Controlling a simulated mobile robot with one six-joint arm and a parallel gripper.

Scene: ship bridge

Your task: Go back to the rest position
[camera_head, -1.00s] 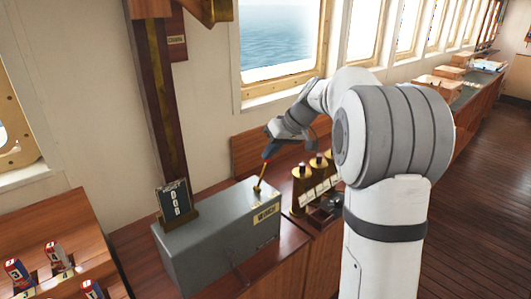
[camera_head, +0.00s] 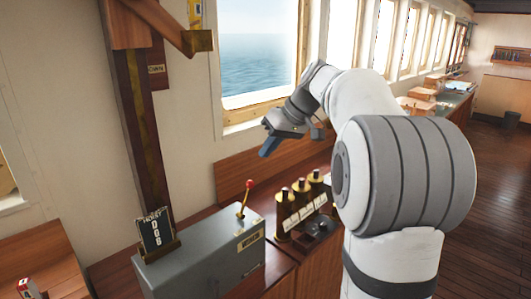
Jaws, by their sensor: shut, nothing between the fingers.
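My gripper (camera_head: 268,147) is shut and empty. It hangs in the air in front of the window wall, above and behind the grey box, with its fingers pointing down and left. My white and grey arm fills the right middle of the view. Below the gripper, a brass lever with a red knob (camera_head: 249,184) stands up from the grey box (camera_head: 200,255). The gripper is clear of the knob.
A small sign reading HOIST (camera_head: 155,232) stands on the box's left end. Brass cylinders (camera_head: 300,196) stand right of the box. A wooden post (camera_head: 143,120) with a bracket rises at left. Open floor (camera_head: 500,200) lies at right.

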